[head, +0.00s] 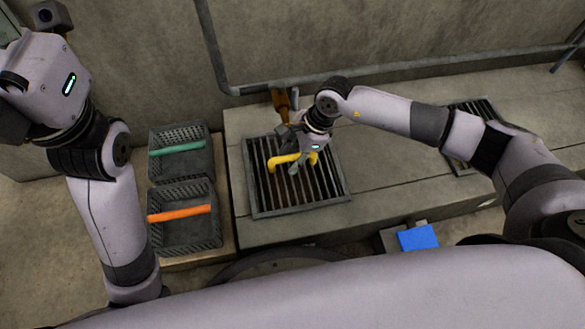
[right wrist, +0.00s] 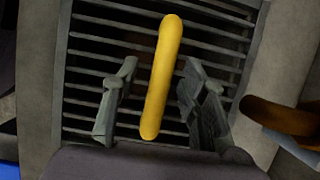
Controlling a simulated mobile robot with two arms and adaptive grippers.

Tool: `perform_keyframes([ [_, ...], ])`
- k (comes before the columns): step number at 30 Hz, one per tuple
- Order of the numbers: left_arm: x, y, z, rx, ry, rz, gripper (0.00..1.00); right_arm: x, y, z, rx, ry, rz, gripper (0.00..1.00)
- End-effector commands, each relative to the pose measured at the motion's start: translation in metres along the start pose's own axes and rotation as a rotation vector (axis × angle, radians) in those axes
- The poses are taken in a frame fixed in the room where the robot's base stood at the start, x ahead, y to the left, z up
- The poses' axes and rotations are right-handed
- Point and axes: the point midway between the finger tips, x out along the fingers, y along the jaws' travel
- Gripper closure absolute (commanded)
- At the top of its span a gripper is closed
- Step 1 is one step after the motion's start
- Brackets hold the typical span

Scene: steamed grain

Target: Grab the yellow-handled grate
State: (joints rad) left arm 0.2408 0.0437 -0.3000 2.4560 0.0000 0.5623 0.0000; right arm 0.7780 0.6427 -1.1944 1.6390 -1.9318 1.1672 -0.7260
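The grate (head: 330,197) is a dark square of parallel bars set in the grey counter in the middle of the head view. Its yellow handle (head: 285,159) stands up from the bars. My right gripper (head: 298,160) is down at the handle. In the right wrist view the open fingers (right wrist: 160,80) stand on either side of the yellow handle (right wrist: 162,75), with a gap on each side and the grate bars (right wrist: 95,62) behind. My left arm rises at the left of the head view, but its gripper is out of view.
Two dark baskets stand left of the counter, one with a green handle (head: 178,148), one with an orange handle (head: 180,213). A brown object (head: 281,100) stands behind the grate. A second grate (head: 457,167) lies right. A blue block (head: 418,237) is at the front.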

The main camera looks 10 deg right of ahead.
Motion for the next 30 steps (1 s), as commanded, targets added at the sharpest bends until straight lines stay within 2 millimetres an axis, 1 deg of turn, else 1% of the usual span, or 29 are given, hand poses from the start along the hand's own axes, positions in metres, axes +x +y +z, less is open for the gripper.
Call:
perform_keyframes([
  [7,0.0013,0.0001,-0.0004,0.000,0.003,0.001,0.60,0.0010,-0.0002,0.0002,0.000,0.000,-0.001,0.60],
  [24,0.0009,0.0003,-0.0001,0.000,0.002,0.001,0.60,0.0008,-0.0002,0.0000,0.000,0.001,-0.001,0.98],
  [25,0.0009,0.0003,-0.0001,0.000,0.002,0.001,0.60,0.0008,-0.0002,0.0000,0.000,0.001,-0.001,1.00],
  [30,0.0008,0.0003,-0.0001,0.000,0.002,0.001,0.60,0.0008,-0.0002,0.0000,-0.001,0.001,-0.001,1.00],
])
